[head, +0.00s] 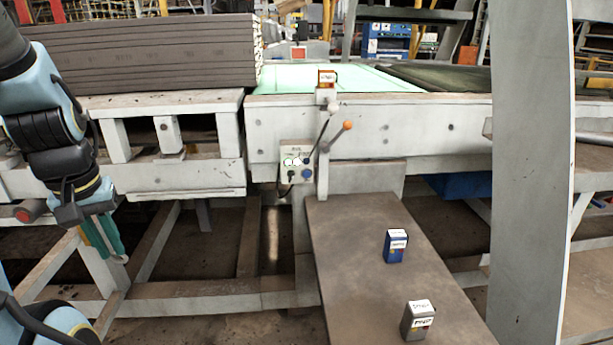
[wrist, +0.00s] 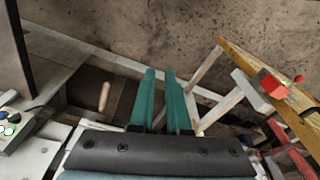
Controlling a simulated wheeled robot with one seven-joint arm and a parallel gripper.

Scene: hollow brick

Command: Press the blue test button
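A small pale control box (head: 297,160) is fixed to the front of the machine frame, left of a lever with an orange knob. On its lower right is a small blue button (head: 306,174). To its left is a dark knob (head: 291,174), and lit whitish-green round parts sit above. My gripper (head: 118,258) hangs at the left, well apart from the panel. Its teal fingers (wrist: 160,73) point away with a narrow empty gap between them.
A brown table (head: 350,235) carries a blue labelled box (head: 396,247) and a grey labelled box (head: 416,321). The orange-knobbed lever (head: 347,125) stands right of the panel. A pale post (head: 528,180) rises at the right. Frame beams surround the gripper.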

